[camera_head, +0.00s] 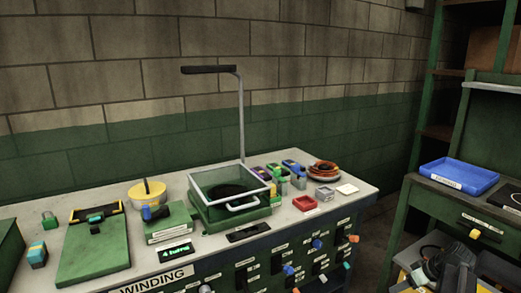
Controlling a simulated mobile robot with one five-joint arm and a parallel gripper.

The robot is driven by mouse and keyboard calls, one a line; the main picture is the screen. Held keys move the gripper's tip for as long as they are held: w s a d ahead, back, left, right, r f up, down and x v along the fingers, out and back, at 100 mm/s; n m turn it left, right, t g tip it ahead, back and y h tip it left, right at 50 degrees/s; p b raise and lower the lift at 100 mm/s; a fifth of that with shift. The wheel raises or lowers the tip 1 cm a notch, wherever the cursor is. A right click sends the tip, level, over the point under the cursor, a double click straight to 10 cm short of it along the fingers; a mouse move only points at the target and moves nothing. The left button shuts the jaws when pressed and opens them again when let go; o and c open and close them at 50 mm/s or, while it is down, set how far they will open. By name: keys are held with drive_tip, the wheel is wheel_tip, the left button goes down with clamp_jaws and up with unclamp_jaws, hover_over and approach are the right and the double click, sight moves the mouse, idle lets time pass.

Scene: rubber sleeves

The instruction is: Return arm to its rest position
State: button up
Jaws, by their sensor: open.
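My gripper (433,257) shows in the lower right corner as part of a dark, jointed shape with some yellow beneath it. It is open, and I see nothing held in it. It is in front of the side bench, well to the right of the long workbench (85,205). Its fingers are small and dark, so their exact outline is hard to tell. The rest of the arm runs toward the bottom edge and is partly cut off.
A blue tray (458,176) sits on the side bench (430,192). A dark gap separates the benches.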

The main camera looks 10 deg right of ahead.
drive_tip(key=w+a+n+g, duration=0.15)
drive_tip(key=w+a, duration=0.25)
drive_tip(key=a, duration=0.6)
drive_tip(key=w+a+f+n+y, duration=0.1)
drive_tip(key=w+a+n, duration=0.15)
drive_tip(key=a, duration=0.65)
drive_tip(key=w+a+n+g, duration=0.1)
drive_tip(key=w+a, duration=0.3)
drive_tip(key=a, duration=0.6)
drive_tip(key=s+a+f+m+g+h, duration=0.1)
drive_tip(key=s+a, duration=0.2)
drive_tip(key=a, duration=0.6)
drive_tip(key=s+a+f+m+g+h, duration=0.1)
drive_tip(key=s+a+g+h, duration=0.15)
drive_tip(key=a, duration=0.55)
drive_tip(key=s+d+r+m+p, duration=0.2)
drive_tip(key=r+m+p, duration=0.3)
drive_tip(key=r+p, duration=0.9)
drive_tip(key=shift+s+d+r+m+t+p, duration=0.2)
drive_tip(key=shift+d+m+t+p, duration=0.2)
drive_tip(key=shift+d, duration=0.15)
drive_tip(key=shift+h, duration=0.25)
